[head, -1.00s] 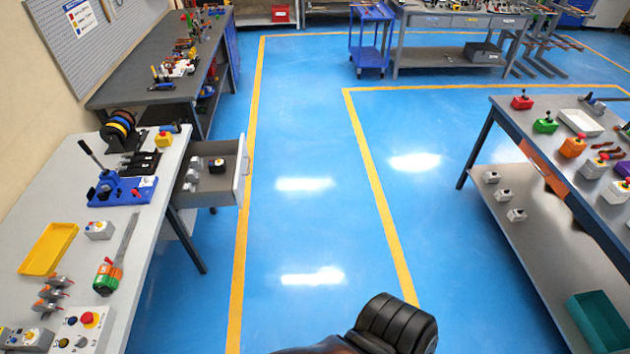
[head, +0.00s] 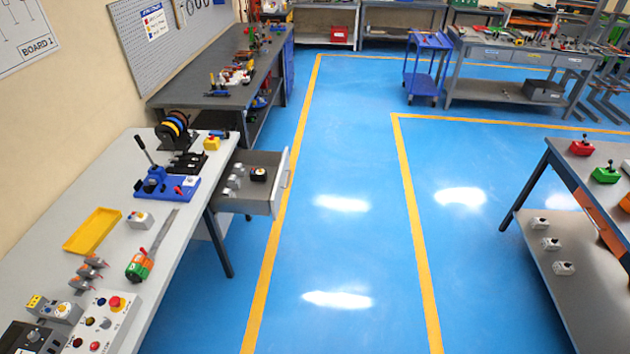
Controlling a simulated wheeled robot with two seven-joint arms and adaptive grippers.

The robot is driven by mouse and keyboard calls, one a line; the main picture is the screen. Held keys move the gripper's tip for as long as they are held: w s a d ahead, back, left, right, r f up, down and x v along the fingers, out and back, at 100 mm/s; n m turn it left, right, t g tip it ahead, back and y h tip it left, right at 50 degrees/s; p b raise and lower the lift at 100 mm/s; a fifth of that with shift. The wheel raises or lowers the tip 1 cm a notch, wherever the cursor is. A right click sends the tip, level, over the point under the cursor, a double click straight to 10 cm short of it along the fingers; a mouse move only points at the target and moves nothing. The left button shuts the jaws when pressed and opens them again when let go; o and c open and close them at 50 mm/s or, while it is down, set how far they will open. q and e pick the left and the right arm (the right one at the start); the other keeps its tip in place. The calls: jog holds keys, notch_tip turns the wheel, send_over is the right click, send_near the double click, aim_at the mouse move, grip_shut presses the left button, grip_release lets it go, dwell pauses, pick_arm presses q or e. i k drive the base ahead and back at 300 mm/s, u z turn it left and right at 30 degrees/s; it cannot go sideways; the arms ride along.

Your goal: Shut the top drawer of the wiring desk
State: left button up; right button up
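The wiring desk (head: 60,210) has a light grey top and stands on the left in the head view. Its drawer (head: 262,205) is pulled out to the right from under the desk's far end. The drawer front is pale, with a handle (head: 287,179) on its outer face. Several small grey parts (head: 234,180) and a black part (head: 258,174) lie inside the drawer. Whether other drawers are below it cannot be seen. Neither of my grippers is in view.
A blue bending tool (head: 165,183), a yellow tray (head: 92,231) and a control box (head: 103,322) are on the desk. Another workbench (head: 560,240) stands at the right. The blue floor (head: 340,250) between them is clear. A blue cart (head: 426,70) stands farther back.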

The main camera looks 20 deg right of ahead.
aim_at(244, 179)
jog(key=z, duration=0.35)
jog(key=i, duration=1)
jog(key=u, duration=0.15)
